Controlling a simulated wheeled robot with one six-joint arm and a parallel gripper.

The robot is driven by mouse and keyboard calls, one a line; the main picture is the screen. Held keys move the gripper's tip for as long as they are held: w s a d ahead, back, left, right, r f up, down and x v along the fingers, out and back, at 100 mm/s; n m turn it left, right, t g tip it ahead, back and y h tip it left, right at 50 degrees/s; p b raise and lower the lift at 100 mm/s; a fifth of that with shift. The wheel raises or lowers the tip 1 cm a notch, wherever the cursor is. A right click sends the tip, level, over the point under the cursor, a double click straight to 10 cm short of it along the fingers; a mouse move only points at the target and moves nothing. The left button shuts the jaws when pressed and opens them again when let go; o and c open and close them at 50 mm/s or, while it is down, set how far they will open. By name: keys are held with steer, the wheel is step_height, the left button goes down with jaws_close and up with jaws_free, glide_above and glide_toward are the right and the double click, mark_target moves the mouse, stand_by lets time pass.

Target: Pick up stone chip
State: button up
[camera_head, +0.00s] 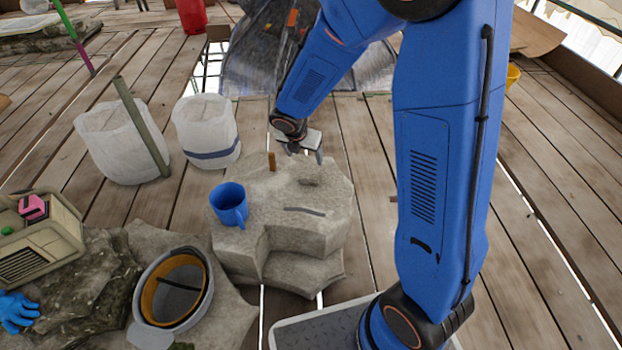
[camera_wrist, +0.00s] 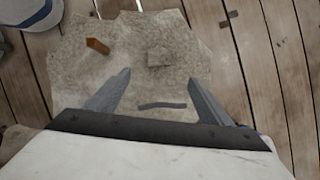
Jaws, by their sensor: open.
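A small grey stone chip (camera_head: 310,182) lies on top of the pale stone block (camera_head: 331,226). In the wrist view the chip (camera_wrist: 159,56) lies on the block (camera_wrist: 80,78), a little beyond the fingertips and between their lines. My gripper (camera_head: 306,155) is open and empty above the back of the block. Both fingers of the gripper (camera_wrist: 158,76) show in the wrist view, spread apart. The chip is close in colour to the block, so its edges are faint.
A blue mug (camera_head: 229,204), a brown piece (camera_head: 272,161) and a thin dark strip (camera_head: 305,211) share the block's top. White buckets (camera_head: 206,131) stand behind left.

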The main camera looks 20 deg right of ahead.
steer(key=f, duration=0.1)
glide_above(311, 175)
steer(key=s+a, duration=0.2)
steer(key=shift+n, duration=0.3)
step_height(311, 175, down, 11)
steer(key=shift+w, duration=0.1)
steer(key=shift+d+x, duration=0.15)
steer(key=shift+x, duration=0.8)
steer(key=shift+d+x, duration=0.15)
steer(key=shift+x, duration=1.5)
steer(key=c, duration=1.3)
steer(key=shift+r, duration=0.1)
